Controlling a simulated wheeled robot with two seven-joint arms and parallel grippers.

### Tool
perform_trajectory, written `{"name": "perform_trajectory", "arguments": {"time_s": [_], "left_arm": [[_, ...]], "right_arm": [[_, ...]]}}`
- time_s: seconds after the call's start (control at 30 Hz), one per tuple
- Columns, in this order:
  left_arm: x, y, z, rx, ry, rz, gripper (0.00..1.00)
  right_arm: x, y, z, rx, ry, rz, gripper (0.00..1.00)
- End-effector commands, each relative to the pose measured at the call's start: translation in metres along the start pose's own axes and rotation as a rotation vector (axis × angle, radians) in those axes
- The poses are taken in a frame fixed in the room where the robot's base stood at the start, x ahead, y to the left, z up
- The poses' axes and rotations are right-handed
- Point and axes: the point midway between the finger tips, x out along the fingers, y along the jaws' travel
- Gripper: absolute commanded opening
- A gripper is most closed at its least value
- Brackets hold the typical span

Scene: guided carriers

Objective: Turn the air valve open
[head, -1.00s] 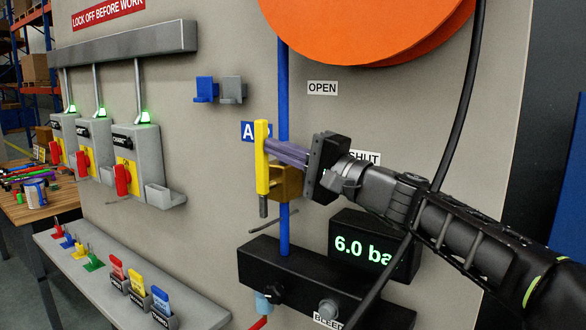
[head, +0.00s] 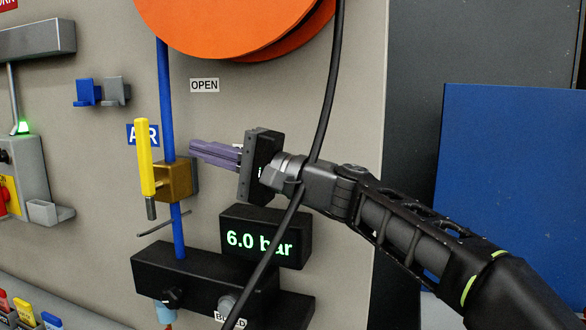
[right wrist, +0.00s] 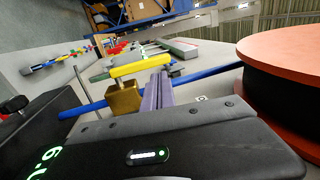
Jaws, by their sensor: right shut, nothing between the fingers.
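The air valve has a brass body (head: 179,181) on a vertical blue pipe (head: 165,95). Its yellow handle (head: 145,158) stands upright along the pipe, its top below the OPEN label (head: 204,86). My right gripper (head: 194,150) is shut and empty, its purple fingers pointing left toward the handle with a gap between. In the right wrist view, the yellow handle (right wrist: 140,67) and brass body (right wrist: 122,97) show just beyond my fingers (right wrist: 157,92). The display (head: 265,238) reads 6.0 bar. The SHUT label is not visible now. My left gripper is not in view.
An orange reel (head: 240,25) overhangs the panel above. A black hose (head: 325,110) hangs down across my right arm in the picture. A black manifold (head: 195,275) sits below the valve. Blue and grey hooks (head: 88,93) are at upper left.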

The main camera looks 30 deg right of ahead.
Motion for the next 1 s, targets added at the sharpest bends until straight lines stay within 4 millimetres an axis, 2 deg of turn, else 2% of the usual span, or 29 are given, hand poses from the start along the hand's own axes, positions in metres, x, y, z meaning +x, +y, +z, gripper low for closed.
{"name": "perform_trajectory", "arguments": {"time_s": [0.03, 0.3, 0.5, 0.7, 1.0], "left_arm": [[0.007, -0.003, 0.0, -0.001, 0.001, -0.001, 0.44], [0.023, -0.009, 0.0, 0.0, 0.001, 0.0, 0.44], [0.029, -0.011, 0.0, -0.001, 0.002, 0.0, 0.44], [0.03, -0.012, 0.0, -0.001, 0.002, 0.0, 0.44], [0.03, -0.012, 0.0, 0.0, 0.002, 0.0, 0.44]], "right_arm": [[-0.016, -0.001, -0.001, -0.003, 0.004, -0.004, 0.0], [-0.087, -0.014, -0.001, -0.003, 0.003, -0.003, 0.0], [-0.125, -0.023, 0.0, -0.002, 0.002, -0.002, 0.0], [-0.141, -0.026, 0.0, 0.0, 0.0, -0.001, 0.0], [-0.142, -0.027, 0.0, 0.0, -0.001, -0.001, 0.0]]}}
